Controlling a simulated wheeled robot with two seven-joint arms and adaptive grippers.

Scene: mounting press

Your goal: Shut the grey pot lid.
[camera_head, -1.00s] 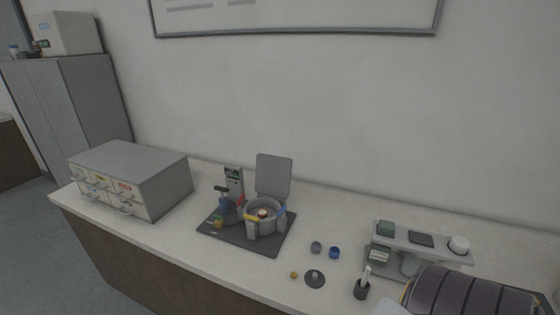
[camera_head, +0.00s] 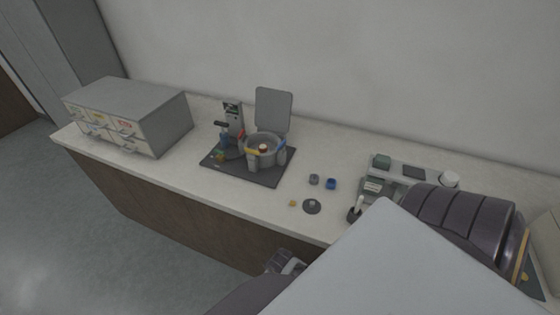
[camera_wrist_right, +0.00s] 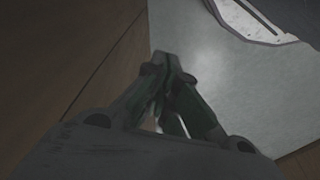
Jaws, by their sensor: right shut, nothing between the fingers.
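The grey pot lid (camera_head: 273,108) stands open and upright at the back of a round grey pot (camera_head: 270,147). The pot sits on a dark base plate (camera_head: 226,168) on the counter. A small light-coloured piece with a dark part shows inside the pot. My right gripper (camera_wrist_right: 165,62) is shut and empty in the right wrist view, with brown wood and grey floor around it. It is away from the lid. My left gripper is not identifiable in either current view.
A drawer box (camera_head: 147,110) stands left of the pot. Small grey and blue pieces (camera_head: 331,184), a dark disc (camera_head: 312,207) and a grey device (camera_head: 398,175) lie to the right. My arm covers the lower right. The wall is close behind the lid.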

